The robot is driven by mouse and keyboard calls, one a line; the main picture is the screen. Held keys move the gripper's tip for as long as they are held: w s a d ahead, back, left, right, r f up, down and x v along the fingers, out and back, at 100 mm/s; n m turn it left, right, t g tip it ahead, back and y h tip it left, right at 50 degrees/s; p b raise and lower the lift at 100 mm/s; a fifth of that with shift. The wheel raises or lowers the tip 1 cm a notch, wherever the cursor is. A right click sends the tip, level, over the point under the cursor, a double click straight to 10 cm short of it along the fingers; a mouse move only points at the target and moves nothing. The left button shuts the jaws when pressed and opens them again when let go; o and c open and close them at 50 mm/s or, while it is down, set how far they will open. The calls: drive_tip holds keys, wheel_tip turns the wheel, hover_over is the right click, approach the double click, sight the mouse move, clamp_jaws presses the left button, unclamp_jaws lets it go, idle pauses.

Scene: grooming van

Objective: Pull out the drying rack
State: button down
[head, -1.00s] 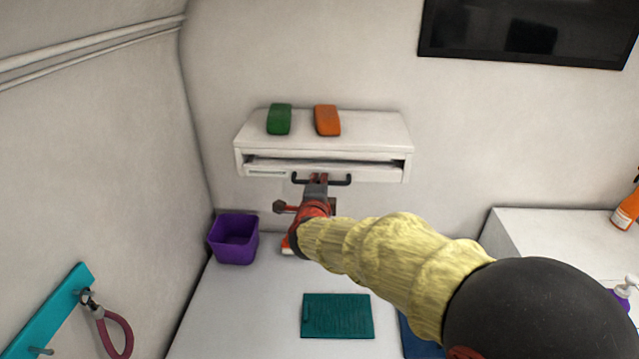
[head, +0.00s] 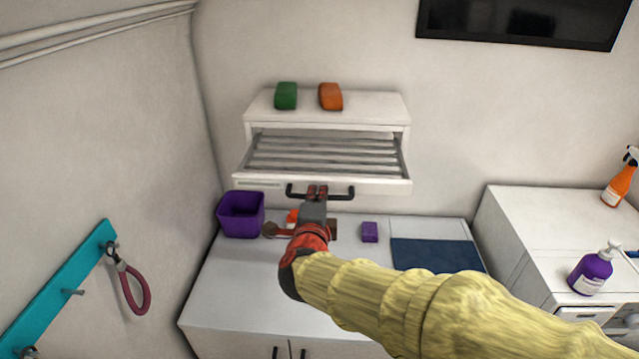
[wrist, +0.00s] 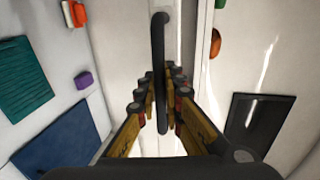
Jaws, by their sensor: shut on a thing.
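The drying rack (head: 323,184) is a white wall-mounted unit whose front part stands pulled out, showing several grey-white bars (head: 322,154) inside. Its dark bar handle (head: 343,196) runs along the front. My gripper (head: 317,191) is shut on the handle near its middle. In the wrist view the dark handle (wrist: 158,40) passes between the two fingers of my gripper (wrist: 161,100). My gripper partly hides the middle of the handle in the head view.
Green (head: 286,96) and orange (head: 330,96) blocks lie on the rack's top. Below, the white counter (head: 225,295) bears a purple bin (head: 241,214), a small purple block (head: 370,232) and a dark blue mat (head: 436,254). A teal hook rail (head: 60,290) is on the left wall.

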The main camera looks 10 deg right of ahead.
drive_tip(key=shift+s+a+f, duration=0.1)
drive_tip(key=shift+s+a, duration=0.1)
drive_tip(key=shift+s, duration=0.65)
drive_tip(key=c, duration=2)
unclamp_jaws()
drive_tip(key=shift+w, duration=0.1)
drive_tip(key=shift+o, duration=0.2)
drive_tip(key=v, duration=1.2)
